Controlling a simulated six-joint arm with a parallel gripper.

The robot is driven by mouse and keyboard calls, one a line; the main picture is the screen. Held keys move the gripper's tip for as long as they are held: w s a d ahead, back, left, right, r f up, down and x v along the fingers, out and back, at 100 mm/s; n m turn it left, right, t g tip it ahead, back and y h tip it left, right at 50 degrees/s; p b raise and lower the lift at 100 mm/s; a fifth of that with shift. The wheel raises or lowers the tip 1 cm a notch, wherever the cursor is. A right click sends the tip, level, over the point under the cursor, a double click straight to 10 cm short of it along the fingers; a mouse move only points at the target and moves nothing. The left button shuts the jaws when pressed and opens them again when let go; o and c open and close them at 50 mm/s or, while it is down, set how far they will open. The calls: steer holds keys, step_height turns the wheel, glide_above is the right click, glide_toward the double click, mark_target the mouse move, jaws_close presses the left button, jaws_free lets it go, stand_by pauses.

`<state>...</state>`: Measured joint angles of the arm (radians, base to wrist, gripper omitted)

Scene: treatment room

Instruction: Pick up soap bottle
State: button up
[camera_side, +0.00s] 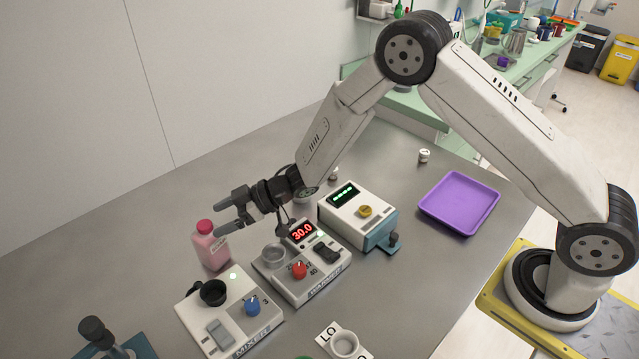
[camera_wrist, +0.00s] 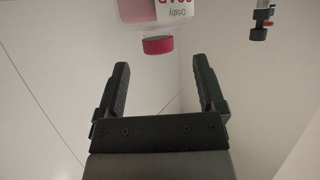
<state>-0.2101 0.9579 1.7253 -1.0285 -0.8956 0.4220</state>
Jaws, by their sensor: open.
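The soap bottle (camera_side: 212,250) is a pink bottle with a red cap, upright on the grey table at the left, behind the white mixer box. In the wrist view the bottle (camera_wrist: 155,11) appears upside down at the top edge, its label partly cut off and its red cap (camera_wrist: 158,45) toward me. My gripper (camera_side: 222,216) is open and empty, pointing left, close to the bottle's cap in the side view. In the wrist view my gripper (camera_wrist: 161,68) has its two fingers spread, with the cap centred just beyond the tips. Contact cannot be told.
The mixer box (camera_side: 228,318) with a black cup stands in front of the bottle. A box with a red display (camera_side: 303,268) and one with a green display (camera_side: 352,215) stand to the right. A purple tray (camera_side: 459,203) lies farther right. The table left of the bottle is clear.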

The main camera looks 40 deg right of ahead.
mark_target(206, 224)
steer(key=shift+x, duration=2.3)
jaws_close()
